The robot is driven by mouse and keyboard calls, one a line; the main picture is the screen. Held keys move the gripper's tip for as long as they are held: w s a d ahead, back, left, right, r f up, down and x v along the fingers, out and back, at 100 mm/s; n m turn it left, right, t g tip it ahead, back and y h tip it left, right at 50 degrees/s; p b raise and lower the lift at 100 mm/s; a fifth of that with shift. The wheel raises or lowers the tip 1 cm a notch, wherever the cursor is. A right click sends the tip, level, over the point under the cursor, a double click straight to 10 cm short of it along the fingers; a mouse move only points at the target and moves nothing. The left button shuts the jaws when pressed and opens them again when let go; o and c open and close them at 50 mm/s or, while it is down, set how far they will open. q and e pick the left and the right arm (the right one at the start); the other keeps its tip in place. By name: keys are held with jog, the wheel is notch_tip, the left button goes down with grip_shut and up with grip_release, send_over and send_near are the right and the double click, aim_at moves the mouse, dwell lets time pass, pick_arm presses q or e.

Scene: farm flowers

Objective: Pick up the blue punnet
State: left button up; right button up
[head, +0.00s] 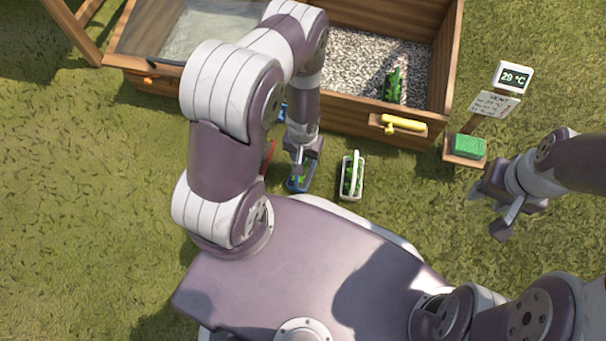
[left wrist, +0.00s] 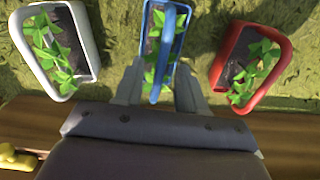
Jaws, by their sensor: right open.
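The blue punnet (head: 293,188) stands on the grass in front of the wooden frame, with green seedlings and a raised handle. In the left wrist view the blue punnet (left wrist: 180,45) is at top centre. My left gripper (head: 299,168) is above it, pointing down. Its fingers (left wrist: 160,86) are apart, one on each side of the blue handle; I cannot tell whether they touch it. My arm and gripper hide part of the punnet in the head view. My right gripper (head: 488,212) is open and empty over the grass at right.
A white punnet (head: 351,196) stands close right of the blue one. A red punnet (left wrist: 222,62) is on its other side, mostly hidden in the head view. The wooden frame (head: 350,118) with a yellow handle (head: 403,123) lies behind. A signpost with green sponge (head: 468,147) stands right.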

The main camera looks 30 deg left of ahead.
pick_arm(q)
jog(key=shift+f, duration=0.1)
grip_shut()
dwell(1.3)
